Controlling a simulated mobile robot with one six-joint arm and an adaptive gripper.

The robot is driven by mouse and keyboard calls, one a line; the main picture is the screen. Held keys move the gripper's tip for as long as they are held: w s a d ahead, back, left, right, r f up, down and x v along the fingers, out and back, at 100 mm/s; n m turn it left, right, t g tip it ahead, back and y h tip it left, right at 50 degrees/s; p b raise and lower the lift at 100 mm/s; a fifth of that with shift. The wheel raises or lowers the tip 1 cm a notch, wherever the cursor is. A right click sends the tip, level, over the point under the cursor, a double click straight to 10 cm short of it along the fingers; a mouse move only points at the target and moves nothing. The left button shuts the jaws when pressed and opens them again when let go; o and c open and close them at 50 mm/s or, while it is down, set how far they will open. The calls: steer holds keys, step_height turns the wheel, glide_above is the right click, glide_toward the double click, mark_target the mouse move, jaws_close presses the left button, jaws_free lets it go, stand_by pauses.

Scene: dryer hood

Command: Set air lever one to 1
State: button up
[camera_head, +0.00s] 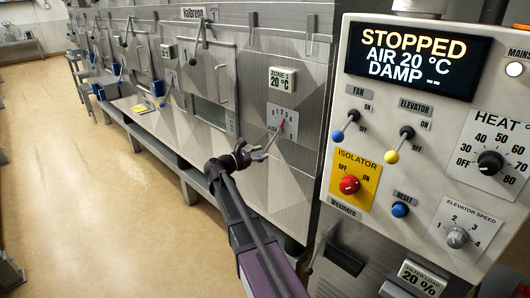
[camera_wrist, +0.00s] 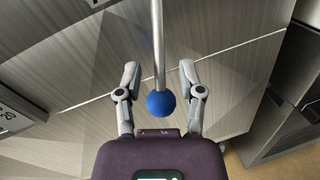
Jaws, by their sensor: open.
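A scale plate (camera_head: 285,115) with small numbers and a red pointer sits on the steel dryer wall under the ZONE 1 display (camera_head: 282,80), which reads 20 °C. The number the pointer marks is too small to read surely. A thin metal lever (camera_head: 268,142) comes from this plate toward my gripper (camera_head: 246,156). In the wrist view the lever's rod (camera_wrist: 158,45) runs down to a blue ball knob (camera_wrist: 160,104). My gripper (camera_wrist: 159,70) is open, with one finger on each side of the rod and a gap on both sides. The knob lies between the fingers, near the palm.
A control panel (camera_head: 340,190) with switches and knobs stands close on the right; its screen (camera_head: 418,57) reads STOPPED, AIR 20 °C, DAMP --. More levers (camera_head: 167,90) line the dryer wall to the left. The floor (camera_head: 90,200) at left is clear.

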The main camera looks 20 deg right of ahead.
steer(key=shift+w+d, duration=0.2)
steer(key=shift+d, duration=0.9)
jaws_close()
